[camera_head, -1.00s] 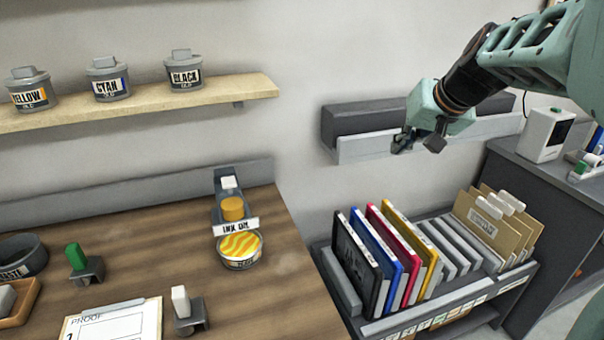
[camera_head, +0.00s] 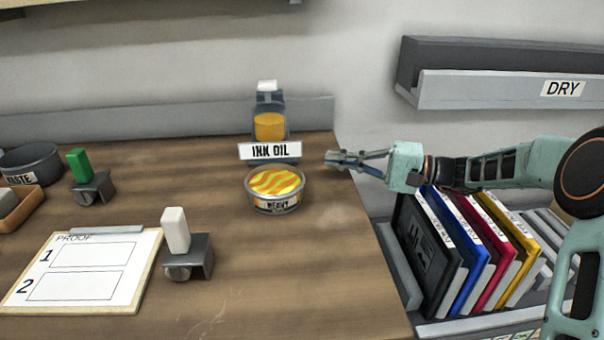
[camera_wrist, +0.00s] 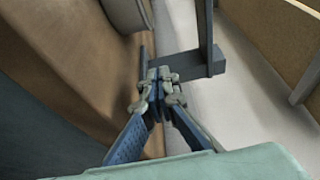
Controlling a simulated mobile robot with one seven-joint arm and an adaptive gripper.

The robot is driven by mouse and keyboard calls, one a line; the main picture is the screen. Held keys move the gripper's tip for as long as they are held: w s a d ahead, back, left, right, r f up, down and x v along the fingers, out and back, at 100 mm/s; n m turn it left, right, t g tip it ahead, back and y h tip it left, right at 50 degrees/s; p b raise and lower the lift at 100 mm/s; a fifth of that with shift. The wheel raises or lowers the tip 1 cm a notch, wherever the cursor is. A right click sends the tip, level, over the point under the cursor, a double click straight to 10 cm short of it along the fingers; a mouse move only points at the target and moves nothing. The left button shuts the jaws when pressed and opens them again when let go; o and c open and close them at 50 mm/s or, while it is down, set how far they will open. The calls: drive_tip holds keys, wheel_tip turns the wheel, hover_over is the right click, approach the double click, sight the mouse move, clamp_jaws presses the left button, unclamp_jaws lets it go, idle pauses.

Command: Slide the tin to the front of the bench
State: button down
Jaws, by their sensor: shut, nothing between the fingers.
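The tin (camera_head: 274,190) is round and grey, with a yellow and orange wavy top and a label reading HEAVY. It stands upright on the wooden bench (camera_head: 320,270), just in front of the ink oil bottle (camera_head: 269,125) and its sign. My gripper (camera_head: 330,159) is shut and empty. In the head view it points left, to the right of the tin and a little farther back, apart from it. In the wrist view the shut fingers (camera_wrist: 158,82) show beside the brown bench surface, with a grey round edge (camera_wrist: 125,14) at the top, probably the tin.
The proof board (camera_head: 85,265) and a white-handled roller (camera_head: 180,240) lie on the left front. A green-handled roller (camera_head: 85,175) and waste bowl (camera_head: 30,163) stand farther left. A rack of coloured folders (camera_head: 470,250) stands right of the bench. The bench in front of the tin is clear.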

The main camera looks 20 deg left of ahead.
sight(275, 188)
drive_tip(key=shift+a+r, duration=0.1)
drive_tip(key=shift+a, duration=0.4)
drive_tip(key=a, duration=0.2)
drive_tip(key=s+a+b, duration=0.1)
drive_tip(key=a, duration=0.5)
drive_tip(key=shift+s+a, duration=0.2)
drive_tip(key=shift+s, duration=0.05)
drive_tip(key=shift+s+a+b, duration=0.2)
drive_tip(key=shift+a+b, duration=0.05)
drive_tip(key=shift+b, duration=0.05)
drive_tip(key=shift+s+d+b, duration=0.15)
drive_tip(key=shift+s+d, duration=0.3)
drive_tip(key=shift+s, duration=0.35)
drive_tip(key=shift+s+d+b, duration=0.15)
drive_tip(key=shift+s+d, duration=0.3)
drive_tip(key=shift+s, duration=0.3)
